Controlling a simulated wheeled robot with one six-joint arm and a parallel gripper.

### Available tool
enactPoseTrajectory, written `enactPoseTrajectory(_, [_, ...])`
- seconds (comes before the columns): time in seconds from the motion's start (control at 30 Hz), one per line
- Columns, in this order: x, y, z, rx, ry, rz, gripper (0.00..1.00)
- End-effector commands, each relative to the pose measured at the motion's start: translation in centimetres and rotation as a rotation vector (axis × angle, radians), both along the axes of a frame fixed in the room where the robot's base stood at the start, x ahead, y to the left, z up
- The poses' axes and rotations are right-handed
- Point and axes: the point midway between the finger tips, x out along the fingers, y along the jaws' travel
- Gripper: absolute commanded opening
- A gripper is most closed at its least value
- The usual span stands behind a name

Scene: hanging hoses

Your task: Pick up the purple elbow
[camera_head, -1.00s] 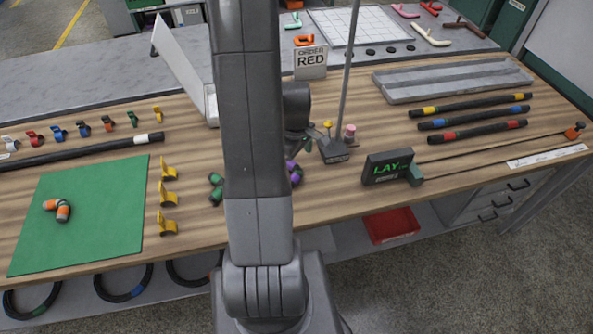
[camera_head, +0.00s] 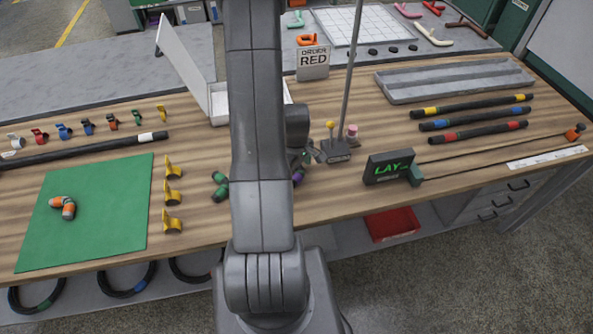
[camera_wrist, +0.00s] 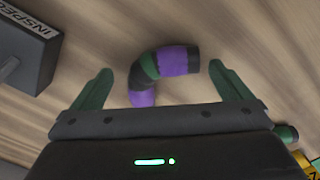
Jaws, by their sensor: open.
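The purple elbow (camera_wrist: 172,62) is a bent piece with purple, dark and green bands, lying on the wooden table. In the wrist view it sits between and just ahead of the fingers of my gripper (camera_wrist: 158,88), which is open and empty. In the head view only a small purple part of the elbow (camera_head: 298,176) shows beside my arm, which hides the rest. The gripper is mostly hidden behind my arm in that view.
A green-banded elbow (camera_head: 220,186) lies just left of my arm. A small dark stand (camera_head: 335,151) with a rod is close on the right. A green mat (camera_head: 88,225) bears an orange elbow (camera_head: 65,207). Yellow clips (camera_head: 172,195) stand beside the mat.

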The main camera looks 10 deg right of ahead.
Motion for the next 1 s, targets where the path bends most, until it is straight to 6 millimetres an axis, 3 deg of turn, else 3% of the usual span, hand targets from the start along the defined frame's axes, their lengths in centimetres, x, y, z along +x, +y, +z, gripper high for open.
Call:
enactPoseTrajectory(0.13, [0.0, 0.0, 0.0, 0.0, 0.0, 0.0, 0.98])
enactPoseTrajectory(0.3, [0.0, 0.0, 0.0, 0.0, 0.0, 0.0, 0.64])
enactPoseTrajectory(0.4, [0.0, 0.0, 0.0, 0.0, 0.0, 0.0, 0.49])
enactPoseTrajectory(0.77, [0.0, 0.0, 0.4, 0.0, -0.001, 0.0, 0.49])
enactPoseTrajectory(1.0, [0.1, 0.0, 2.2, -0.001, -0.003, 0.0, 0.49])
